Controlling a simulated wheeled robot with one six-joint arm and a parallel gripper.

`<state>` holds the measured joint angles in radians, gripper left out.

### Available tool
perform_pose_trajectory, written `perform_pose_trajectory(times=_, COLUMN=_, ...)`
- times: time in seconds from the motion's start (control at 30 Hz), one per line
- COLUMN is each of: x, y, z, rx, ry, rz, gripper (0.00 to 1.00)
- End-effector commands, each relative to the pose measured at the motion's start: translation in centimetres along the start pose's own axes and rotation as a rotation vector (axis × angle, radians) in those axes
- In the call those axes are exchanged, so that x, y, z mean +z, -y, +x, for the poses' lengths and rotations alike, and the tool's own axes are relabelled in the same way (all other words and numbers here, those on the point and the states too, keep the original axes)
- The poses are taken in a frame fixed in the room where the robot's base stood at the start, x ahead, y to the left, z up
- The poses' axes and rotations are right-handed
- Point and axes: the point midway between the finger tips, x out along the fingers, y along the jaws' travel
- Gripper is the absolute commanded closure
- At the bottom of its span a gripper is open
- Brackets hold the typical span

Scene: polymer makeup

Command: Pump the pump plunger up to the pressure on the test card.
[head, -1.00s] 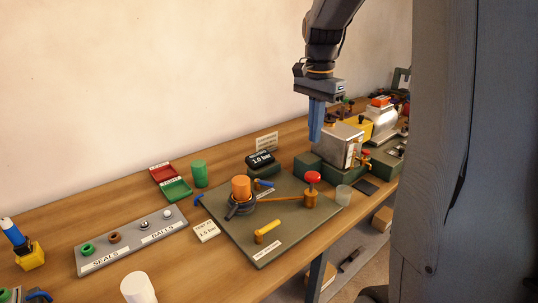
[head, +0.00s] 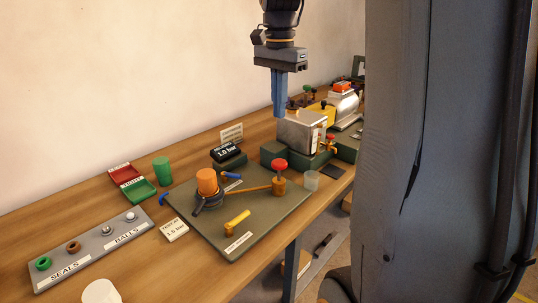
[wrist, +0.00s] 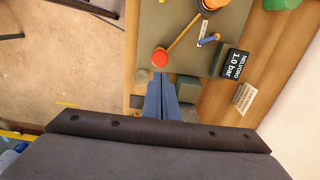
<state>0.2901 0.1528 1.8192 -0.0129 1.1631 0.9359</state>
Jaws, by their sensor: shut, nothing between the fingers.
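The pump plunger has a red knob (head: 279,165) on a brass-coloured cylinder (head: 279,185), at the right of a grey-green plate (head: 265,218). The red knob also shows in the wrist view (wrist: 160,58), just beyond my fingertips. The test card (head: 174,229) lies by the plate's left edge and seems to read 1.5 bar. The black gauge (head: 226,151) behind the plate reads 1.0 bar; it also shows in the wrist view (wrist: 233,62).
A metal box (head: 302,132) on a green base stands behind and right of the plunger. An orange cylinder (head: 207,182) and a yellow handle (head: 237,222) are on the plate. A clear cup (head: 312,180) is right of the plunger. Red and green trays (head: 139,190) lie at left.

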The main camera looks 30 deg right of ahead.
Motion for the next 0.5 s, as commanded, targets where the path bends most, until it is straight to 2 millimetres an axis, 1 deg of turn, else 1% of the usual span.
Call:
perform_pose_trajectory(times=0.3, x=0.0, y=0.0, z=0.2, rx=0.001, ry=0.001, rz=0.0, gripper=1.0)
perform_pose_trajectory(times=0.37, x=0.0, y=0.0, z=0.6, rx=0.002, ry=0.001, rz=0.0, gripper=1.0)
perform_pose_trajectory(times=0.5, x=0.1, y=-0.1, z=2.4, rx=0.004, ry=0.003, rz=0.0, gripper=1.0)
